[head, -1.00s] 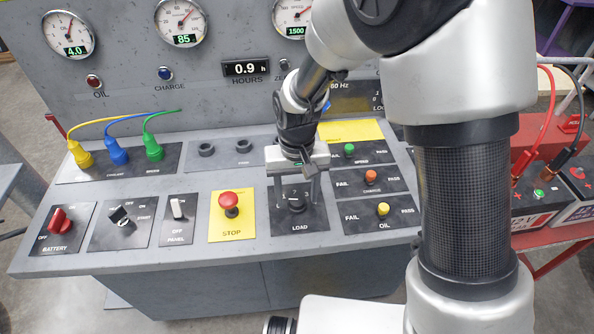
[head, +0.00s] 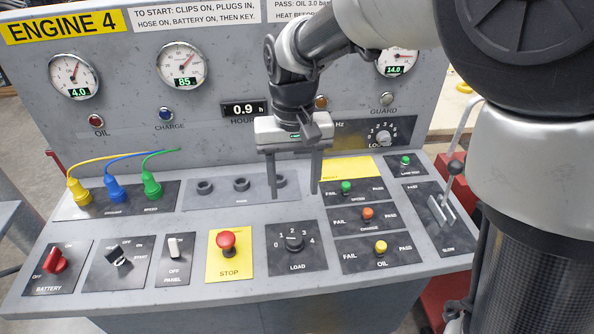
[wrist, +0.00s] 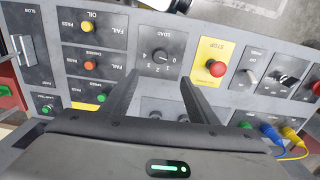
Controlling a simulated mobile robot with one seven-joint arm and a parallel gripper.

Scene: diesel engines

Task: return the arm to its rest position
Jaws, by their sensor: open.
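My gripper (head: 294,190) is open and empty. In the head view it hangs above the back part of the sloped console, its two dark fingers pointing down. The black load knob (head: 294,242) sits in front of it, apart from the fingers. In the wrist view my gripper (wrist: 157,88) shows its two fingers spread, with the load knob (wrist: 160,57) beyond and between them, and nothing held. My arm comes in from the upper right of the head view.
The console (head: 205,290) carries a red stop button (head: 226,240), a battery switch (head: 55,260), and yellow, blue and green plugs (head: 152,185) at left. An upright gauge panel (head: 220,70) stands close behind my gripper. A lever (head: 451,175) rises at right.

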